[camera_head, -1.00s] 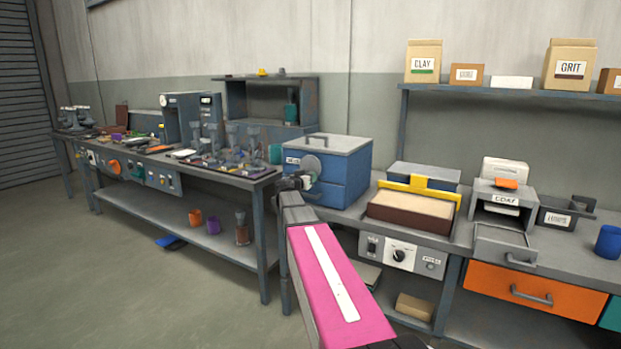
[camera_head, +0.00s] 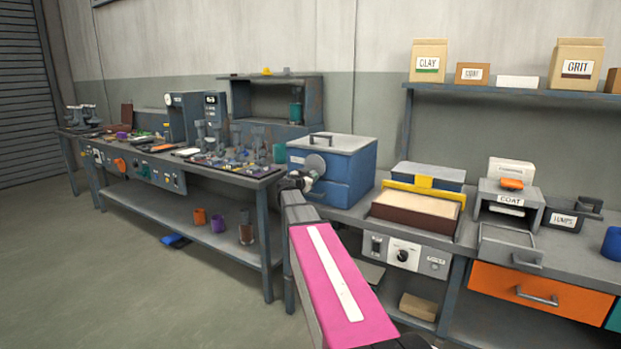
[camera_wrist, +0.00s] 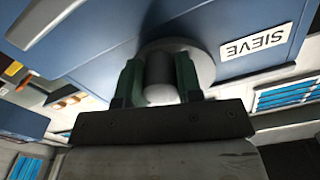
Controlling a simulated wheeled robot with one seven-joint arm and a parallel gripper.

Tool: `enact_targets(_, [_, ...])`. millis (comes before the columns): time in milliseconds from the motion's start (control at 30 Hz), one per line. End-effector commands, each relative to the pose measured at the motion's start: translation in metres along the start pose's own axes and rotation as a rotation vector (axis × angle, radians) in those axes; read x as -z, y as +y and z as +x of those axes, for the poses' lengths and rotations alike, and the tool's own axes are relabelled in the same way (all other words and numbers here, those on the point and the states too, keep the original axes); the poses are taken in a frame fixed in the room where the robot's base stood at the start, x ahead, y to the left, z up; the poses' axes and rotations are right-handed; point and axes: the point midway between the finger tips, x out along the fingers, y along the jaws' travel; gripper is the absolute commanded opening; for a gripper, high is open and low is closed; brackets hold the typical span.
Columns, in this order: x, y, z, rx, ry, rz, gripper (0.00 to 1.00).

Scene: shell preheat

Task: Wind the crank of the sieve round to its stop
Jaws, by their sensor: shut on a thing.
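The sieve (camera_head: 352,168) is a blue box with a grey lid and top handle, standing at the left end of the right-hand bench. Its blue face with the label SIEVE (camera_wrist: 255,42) fills the top of the wrist view, upside down. The crank (camera_wrist: 160,78) shows there as a grey round disc with a knob. My gripper (camera_wrist: 160,85) is shut on the knob, one green-grey finger on each side. In the head view my gripper (camera_head: 305,180) is at the sieve's left face, beside the crank's grey disc (camera_head: 315,165). The rest of the crank is hidden.
A brown tray with a yellow bar (camera_head: 415,212) stands right of the sieve. A box labelled COAT (camera_head: 510,200) has its drawer out. The cluttered left bench (camera_head: 190,160) lies close behind my gripper. Open floor (camera_head: 120,270) lies at the front left.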

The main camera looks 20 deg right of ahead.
Motion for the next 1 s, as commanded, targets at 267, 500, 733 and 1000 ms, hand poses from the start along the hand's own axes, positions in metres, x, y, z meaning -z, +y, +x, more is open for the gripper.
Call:
enact_targets(267, [-0.001,0.000,-0.001,0.000,-0.002,0.002,0.56])
enact_targets(500, [0.000,0.000,0.000,0.000,-0.001,0.000,0.58])
enact_targets(733, [0.000,0.001,-0.016,0.001,-0.001,0.000,0.58])
enact_targets(1000, [0.000,0.002,-0.066,0.003,-0.002,0.000,0.58])
